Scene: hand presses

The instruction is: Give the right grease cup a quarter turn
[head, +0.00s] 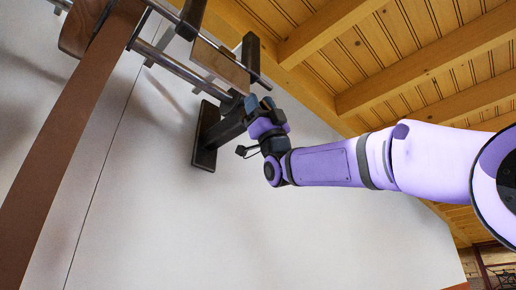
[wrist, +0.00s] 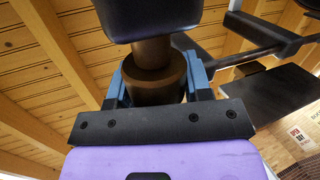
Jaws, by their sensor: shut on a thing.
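A brown, brass-like grease cup (wrist: 156,82) fills the middle of the wrist view, with a narrower neck running up into a dark block (wrist: 150,15). My gripper (wrist: 157,72) has a blue finger on each side of the cup and is shut on it. In the head view, my gripper (head: 259,103) is at the dark end of the press, with its blue fingertips against it. The cup is hidden or too small to make out there. I see no second grease cup, and the cup's turn angle cannot be told.
Dark bars and steel rods (head: 165,60) of the press run to the upper left, near my gripper. A dark foot plate (head: 206,137) lies just left of it. A brown beam (head: 70,130) crosses the left side. The pale wall area (head: 250,220) below is clear.

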